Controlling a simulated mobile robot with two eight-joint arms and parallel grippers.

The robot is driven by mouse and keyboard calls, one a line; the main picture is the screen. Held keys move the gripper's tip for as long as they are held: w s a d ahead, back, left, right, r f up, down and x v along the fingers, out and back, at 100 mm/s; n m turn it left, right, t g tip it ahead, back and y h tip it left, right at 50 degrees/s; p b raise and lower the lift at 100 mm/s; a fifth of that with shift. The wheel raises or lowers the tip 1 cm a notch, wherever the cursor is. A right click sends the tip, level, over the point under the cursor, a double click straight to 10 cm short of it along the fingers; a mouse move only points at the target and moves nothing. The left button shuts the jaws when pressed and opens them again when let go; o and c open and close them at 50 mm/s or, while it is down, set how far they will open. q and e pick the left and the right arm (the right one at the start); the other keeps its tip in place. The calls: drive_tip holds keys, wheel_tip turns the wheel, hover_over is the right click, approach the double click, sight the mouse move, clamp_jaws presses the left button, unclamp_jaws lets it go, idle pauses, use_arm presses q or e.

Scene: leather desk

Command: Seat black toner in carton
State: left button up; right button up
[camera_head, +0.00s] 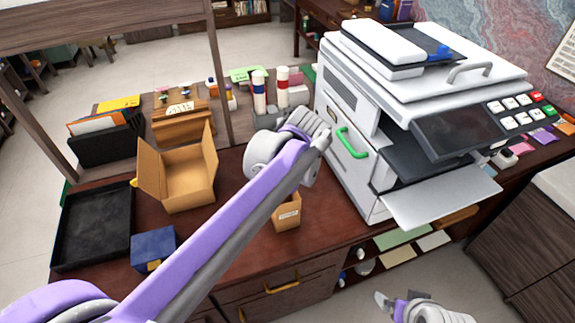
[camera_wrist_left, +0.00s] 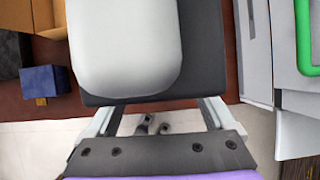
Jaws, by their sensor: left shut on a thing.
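An open brown carton (camera_head: 205,160) with raised flaps stands on the desk, left of my left arm. Its edge shows at the upper left of the left wrist view (camera_wrist_left: 14,32). My left gripper (camera_wrist_left: 160,104) is shut on a dark block, apparently the black toner (camera_wrist_left: 206,55). A pale rounded part covers much of the block. In the head view my left arm hides the block and the fingers; the wrist is over the desk, left of the printer and right of the carton. My right gripper (camera_head: 392,302) is low at the bottom edge, off the desk; its jaw opening is unclear.
A white printer (camera_head: 350,180) with a green handle fills the right. A small labelled brown box (camera_head: 287,216) stands below my left wrist. A black tray (camera_head: 92,225) and blue box (camera_head: 153,246) lie left. Glue-like bottles (camera_head: 259,95) and a wooden box (camera_head: 182,122) stand behind.

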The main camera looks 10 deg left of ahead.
use_arm(q)
drive_tip(key=shift+f+b, duration=1.15)
drive_tip(key=shift+f, duration=1.3)
use_arm(e)
drive_tip(key=f, duration=0.1)
drive_tip(key=s+f, duration=0.1)
drive_tip(key=f, duration=0.1)
drive_tip(key=shift+s+f, duration=0.25)
drive_tip(key=shift+f, duration=0.1)
use_arm(q)
drive_tip(key=shift+f+b, duration=0.3)
drive_tip(key=shift+f, duration=0.1)
use_arm(e)
drive_tip(key=shift+s+f, duration=0.1)
drive_tip(key=shift+f, duration=0.25)
use_arm(q)
drive_tip(key=shift+f+b, duration=1.7)
drive_tip(key=shift+f, duration=1.1)
use_arm(e)
drive_tip(key=shift+g, duration=0.3)
drive_tip(key=shift+s+f, duration=0.25)
drive_tip(key=shift+f, duration=0.75)
drive_tip(key=shift+s+f, duration=0.25)
drive_tip(key=shift+f, duration=0.75)
use_arm(q)
drive_tip(key=o, duration=1.5)
